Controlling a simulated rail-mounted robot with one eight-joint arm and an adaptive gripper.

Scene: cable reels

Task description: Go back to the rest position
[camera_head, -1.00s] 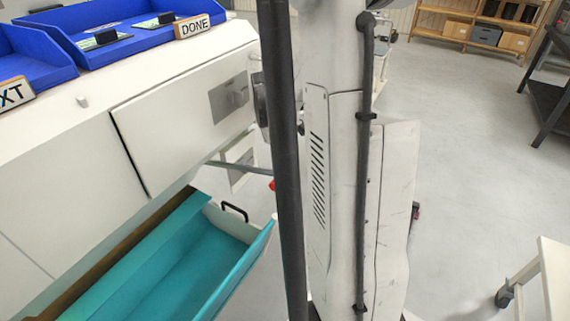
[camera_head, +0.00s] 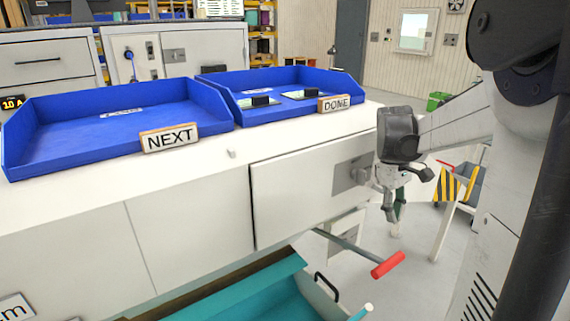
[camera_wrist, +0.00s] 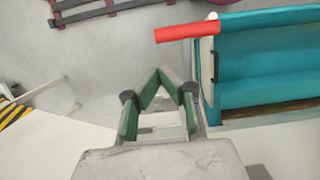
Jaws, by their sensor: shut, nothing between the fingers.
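My gripper (camera_head: 393,207) hangs at the end of my arm at the right of the head view, beside the white cabinet's right end. In the wrist view its green-padded fingers (camera_wrist: 158,75) meet at the tips with nothing between them. It points down over the grey floor. A red-handled lever (camera_head: 388,265) lies below it in the head view; the same red handle (camera_wrist: 187,32) shows beyond the fingertips in the wrist view. The gripper looks apart from it.
A blue NEXT tray (camera_head: 60,112) and a blue DONE tray (camera_head: 300,80) stand on the white counter (camera_head: 215,160). A teal-lined open drawer (camera_head: 262,300) juts out below. A yellow-black striped panel (camera_head: 455,186) stands behind my gripper. Some grey floor is clear.

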